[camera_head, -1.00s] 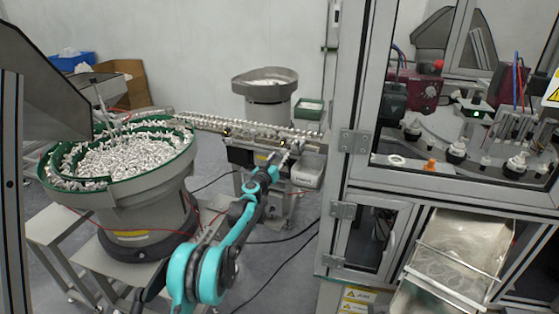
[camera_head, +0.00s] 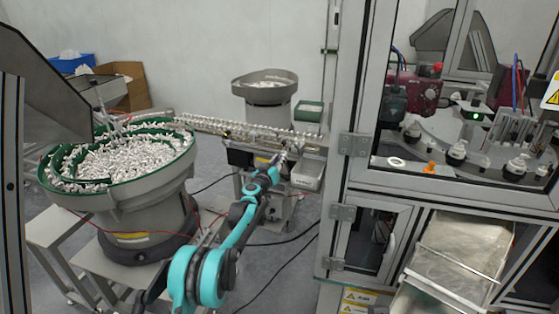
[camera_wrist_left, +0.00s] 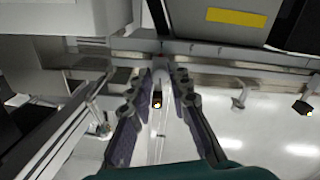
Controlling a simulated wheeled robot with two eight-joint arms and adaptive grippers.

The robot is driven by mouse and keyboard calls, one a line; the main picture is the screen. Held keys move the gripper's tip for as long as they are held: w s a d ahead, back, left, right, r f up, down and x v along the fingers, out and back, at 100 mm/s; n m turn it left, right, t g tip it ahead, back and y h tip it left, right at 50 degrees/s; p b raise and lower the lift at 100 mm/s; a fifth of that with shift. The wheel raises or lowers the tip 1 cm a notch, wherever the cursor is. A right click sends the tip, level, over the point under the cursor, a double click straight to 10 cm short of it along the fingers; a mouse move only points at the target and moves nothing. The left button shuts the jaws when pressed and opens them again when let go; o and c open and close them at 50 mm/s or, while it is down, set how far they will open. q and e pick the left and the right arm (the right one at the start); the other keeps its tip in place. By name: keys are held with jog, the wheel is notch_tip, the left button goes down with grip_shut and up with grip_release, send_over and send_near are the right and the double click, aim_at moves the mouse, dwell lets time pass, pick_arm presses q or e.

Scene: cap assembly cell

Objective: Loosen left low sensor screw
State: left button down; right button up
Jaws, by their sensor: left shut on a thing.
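My left gripper (camera_head: 281,158) is at the near side of the feed rail, under its right part, with my teal arm reaching up to it from below. In the left wrist view the two dark fingers (camera_wrist_left: 162,75) close from both sides on a small pale part (camera_wrist_left: 160,68) below the rail. A small black sensor with a lit end (camera_wrist_left: 157,99) shows between the fingers. The screw itself is too small to make out, and the fingertips partly hide the held part. My right gripper is in neither view.
The feed rail (camera_head: 240,127) runs from the green-rimmed bowl (camera_head: 183,152) to the machine cabinet frame (camera_head: 343,130). A second black sensor (camera_wrist_left: 302,107) shows at the right of the wrist view. A grey bin (camera_head: 306,175) sits right of the gripper. Cables lie on the floor.

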pick_arm(q)
jog(key=shift+n+p, duration=1)
jog(key=shift+n, duration=10.7)
jog(key=c, duration=1.4)
grip_release()
jog(key=shift+f, duration=0.1)
jog(key=shift+s+a, duration=0.1)
